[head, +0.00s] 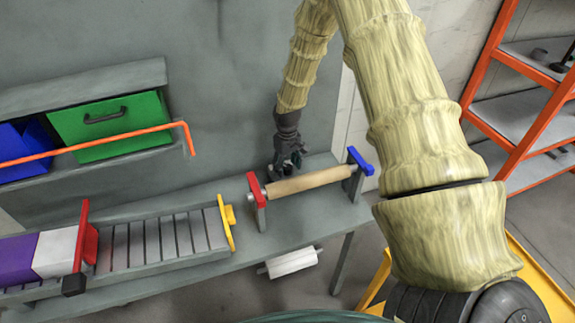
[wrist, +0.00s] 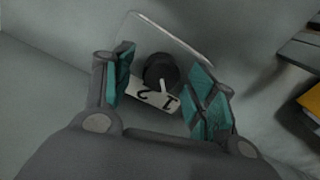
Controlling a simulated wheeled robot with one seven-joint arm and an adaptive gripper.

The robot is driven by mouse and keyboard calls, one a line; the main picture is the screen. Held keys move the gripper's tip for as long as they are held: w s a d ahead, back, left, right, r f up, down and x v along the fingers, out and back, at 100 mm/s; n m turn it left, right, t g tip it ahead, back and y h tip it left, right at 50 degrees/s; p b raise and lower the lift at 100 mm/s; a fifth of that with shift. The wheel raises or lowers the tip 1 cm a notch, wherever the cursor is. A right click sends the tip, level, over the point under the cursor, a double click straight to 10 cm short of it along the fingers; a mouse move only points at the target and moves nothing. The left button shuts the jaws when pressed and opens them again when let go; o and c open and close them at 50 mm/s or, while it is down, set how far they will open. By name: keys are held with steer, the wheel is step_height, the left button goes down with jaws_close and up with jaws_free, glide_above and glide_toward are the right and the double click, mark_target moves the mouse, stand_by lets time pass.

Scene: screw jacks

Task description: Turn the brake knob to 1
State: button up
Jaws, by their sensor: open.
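The brake knob (wrist: 160,69) is a dark round knob in the middle of the wrist view. A pale label plate (wrist: 150,96) with the figures 1 and 2 sits beside it, upside down in this view. Which figure the knob points to is not clear. My gripper (wrist: 164,76) is open, with teal finger pads on both sides of the knob, and no clear contact shows. In the head view my gripper (head: 288,158) is low over the grey bench, behind the wooden roller. The knob is not distinguishable there.
The wooden roller (head: 308,181) with red and blue end brackets stands close in front of my gripper. A slatted conveyor (head: 165,239) with white and purple blocks is at left. Green (head: 110,127) and blue bins sit behind an orange rail. An orange shelf rack (head: 515,100) stands right.

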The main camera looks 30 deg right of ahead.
mark_target(287, 166)
step_height(287, 166, up, 12)
stand_by(0.7)
stand_by(0.4)
